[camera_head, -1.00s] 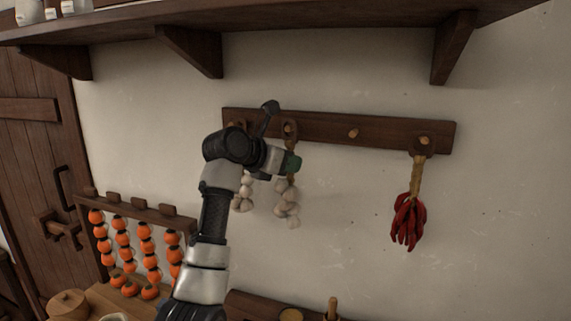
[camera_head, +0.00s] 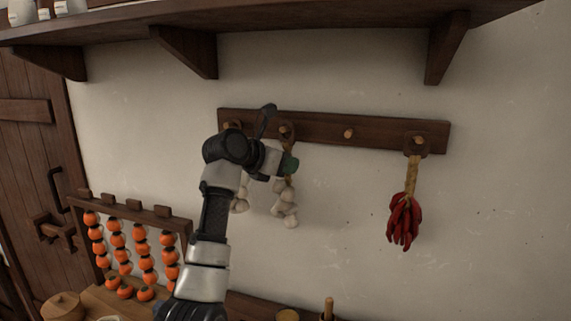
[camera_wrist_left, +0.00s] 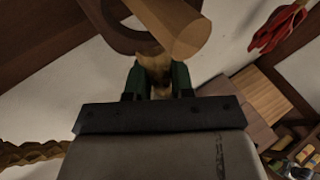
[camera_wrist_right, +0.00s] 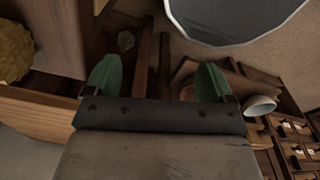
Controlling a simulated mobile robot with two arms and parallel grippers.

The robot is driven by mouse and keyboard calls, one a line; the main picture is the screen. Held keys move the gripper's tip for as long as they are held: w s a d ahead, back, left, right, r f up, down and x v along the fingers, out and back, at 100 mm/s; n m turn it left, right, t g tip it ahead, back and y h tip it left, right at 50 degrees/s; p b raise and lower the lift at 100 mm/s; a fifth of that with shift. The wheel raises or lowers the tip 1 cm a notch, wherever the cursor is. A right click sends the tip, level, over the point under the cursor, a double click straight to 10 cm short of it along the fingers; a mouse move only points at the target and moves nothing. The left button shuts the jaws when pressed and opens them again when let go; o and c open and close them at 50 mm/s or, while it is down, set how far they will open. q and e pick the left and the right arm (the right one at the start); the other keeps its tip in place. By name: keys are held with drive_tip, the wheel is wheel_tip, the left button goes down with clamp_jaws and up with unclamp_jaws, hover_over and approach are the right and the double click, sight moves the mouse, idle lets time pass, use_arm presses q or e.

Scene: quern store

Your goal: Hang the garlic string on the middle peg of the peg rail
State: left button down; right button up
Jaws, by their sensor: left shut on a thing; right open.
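The peg rail (camera_head: 385,133) is a dark wooden board on the wall with several light pegs. My left gripper (camera_head: 291,165) is shut on the straw stem of a garlic string (camera_head: 286,207), whose white bulbs hang below it. In the left wrist view the straw (camera_wrist_left: 156,72) is between the fingers, with a dark ring and a light peg (camera_wrist_left: 182,28) just above. The ring seems to be around the peg, but its seating is unclear. Another garlic string (camera_head: 240,203) hangs at the left, partly behind my arm. My right gripper (camera_wrist_right: 156,70) is open and empty.
A red chili string (camera_head: 404,220) hangs on the right peg. The peg (camera_head: 349,133) between it and the held garlic is bare. A shelf (camera_head: 330,14) with brackets is above. A rack of orange fruit strings (camera_head: 118,240) stands at lower left.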

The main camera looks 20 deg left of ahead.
use_arm(q)
drive_tip(key=c, duration=0.9)
unclamp_jaws()
drive_tip(key=shift+s+a, duration=0.15)
drive_tip(key=b+v, duration=0.5)
drive_tip(key=v, duration=0.5)
drive_tip(key=shift+s+r, duration=0.15)
drive_tip(key=shift+r, duration=0.1)
